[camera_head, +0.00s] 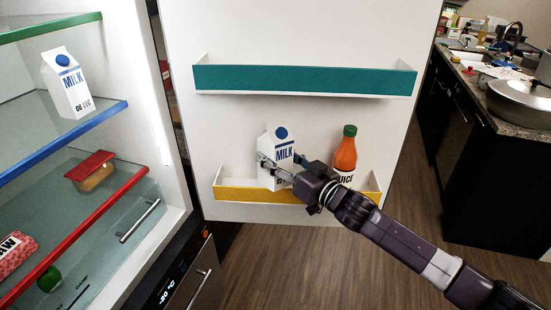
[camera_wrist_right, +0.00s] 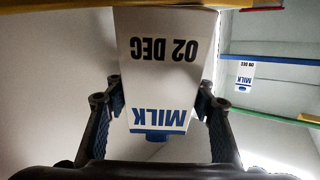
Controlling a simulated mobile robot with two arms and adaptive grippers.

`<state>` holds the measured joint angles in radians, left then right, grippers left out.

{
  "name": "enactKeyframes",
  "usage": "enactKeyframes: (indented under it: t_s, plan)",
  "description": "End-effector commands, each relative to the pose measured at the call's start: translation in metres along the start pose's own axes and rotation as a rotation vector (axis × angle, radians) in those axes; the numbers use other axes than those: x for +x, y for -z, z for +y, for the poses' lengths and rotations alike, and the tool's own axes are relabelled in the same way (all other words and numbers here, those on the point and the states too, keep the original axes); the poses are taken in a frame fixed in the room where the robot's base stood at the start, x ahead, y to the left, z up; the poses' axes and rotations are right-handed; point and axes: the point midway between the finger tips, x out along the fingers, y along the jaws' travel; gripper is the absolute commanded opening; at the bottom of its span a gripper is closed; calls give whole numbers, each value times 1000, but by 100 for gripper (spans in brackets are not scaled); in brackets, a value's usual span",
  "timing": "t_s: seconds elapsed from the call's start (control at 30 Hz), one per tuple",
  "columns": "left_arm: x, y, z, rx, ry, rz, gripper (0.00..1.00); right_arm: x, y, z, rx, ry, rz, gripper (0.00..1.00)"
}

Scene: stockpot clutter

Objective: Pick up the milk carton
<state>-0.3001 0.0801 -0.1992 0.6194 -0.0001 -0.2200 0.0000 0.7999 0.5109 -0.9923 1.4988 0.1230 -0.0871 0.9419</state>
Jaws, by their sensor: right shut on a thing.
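A white milk carton with a blue cap (camera_head: 281,146) stands in the yellow-fronted lower door bin of the open fridge. My right gripper (camera_head: 276,168) reaches in from the right and is shut on this carton, with a finger on each side. In the right wrist view the same carton (camera_wrist_right: 162,75) appears upside down between the two fingers (camera_wrist_right: 160,112), with "MILK" and "02 DEC" readable. A second milk carton (camera_head: 67,83) stands on the blue-edged shelf inside the fridge and shows small in the right wrist view (camera_wrist_right: 244,76). My left gripper is not in view.
An orange juice bottle with a green cap (camera_head: 346,150) stands right of the held carton in the yellow bin (camera_head: 228,194). The teal bin (camera_head: 305,79) above is empty. A red-lidded container (camera_head: 92,174) sits on a fridge shelf. A counter with a pot (camera_head: 520,103) is at right.

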Motion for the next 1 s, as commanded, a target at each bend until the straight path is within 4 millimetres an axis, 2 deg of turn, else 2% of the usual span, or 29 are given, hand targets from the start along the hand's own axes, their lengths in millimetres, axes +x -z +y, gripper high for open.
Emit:
enactKeyframes:
  t_s: [0.37,0.8,0.83,1.0]
  plan:
    - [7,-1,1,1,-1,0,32,-2,11,-4,-3,4,9,0]
    - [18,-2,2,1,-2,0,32,-3,77,-15,-6,4,11,0]
    - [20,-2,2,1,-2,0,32,-6,71,-19,-1,5,6,0]
    - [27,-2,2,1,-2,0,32,-24,67,-35,0,6,7,0]
